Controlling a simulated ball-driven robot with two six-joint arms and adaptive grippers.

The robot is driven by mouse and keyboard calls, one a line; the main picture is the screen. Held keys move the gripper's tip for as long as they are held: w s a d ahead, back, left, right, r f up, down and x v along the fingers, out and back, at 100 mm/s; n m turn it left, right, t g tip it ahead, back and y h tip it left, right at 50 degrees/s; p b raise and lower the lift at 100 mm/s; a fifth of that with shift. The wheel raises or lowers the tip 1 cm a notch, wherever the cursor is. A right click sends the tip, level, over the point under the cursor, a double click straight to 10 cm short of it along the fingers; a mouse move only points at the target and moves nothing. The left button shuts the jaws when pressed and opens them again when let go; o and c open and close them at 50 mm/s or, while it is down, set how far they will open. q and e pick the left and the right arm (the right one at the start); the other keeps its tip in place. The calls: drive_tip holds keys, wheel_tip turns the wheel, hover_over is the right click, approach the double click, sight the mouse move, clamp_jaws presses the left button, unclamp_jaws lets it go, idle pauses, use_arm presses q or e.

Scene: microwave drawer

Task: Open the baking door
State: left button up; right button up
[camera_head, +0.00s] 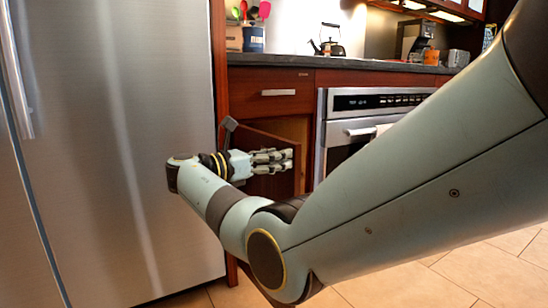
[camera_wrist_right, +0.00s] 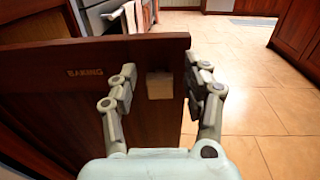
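The baking door (camera_wrist_right: 60,115) is a dark brown wooden panel marked "BAKING" in the right wrist view. It stands partly open; in the head view the door (camera_head: 278,185) juts out from the lower cabinet, with a lighter interior showing behind it. A small pale handle (camera_wrist_right: 160,86) is on its face near the free edge. My right gripper (camera_wrist_right: 162,72) is open, its fingers apart on either side of the handle, the right ones near the door's edge. In the head view my right gripper (camera_head: 284,160) is in front of the door. Contact cannot be told. My left gripper is not in view.
A steel fridge (camera_head: 110,150) stands close at the left of the cabinet. An oven (camera_head: 345,130) is at the right. A closed drawer (camera_head: 250,92) is above the door. Open tiled floor (camera_wrist_right: 260,110) lies beyond the door's free edge.

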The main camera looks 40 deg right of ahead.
drive_tip(key=shift+a, duration=0.1)
drive_tip(key=a, duration=1.2)
drive_tip(key=shift+w, duration=0.15)
drive_tip(key=shift+d, duration=0.1)
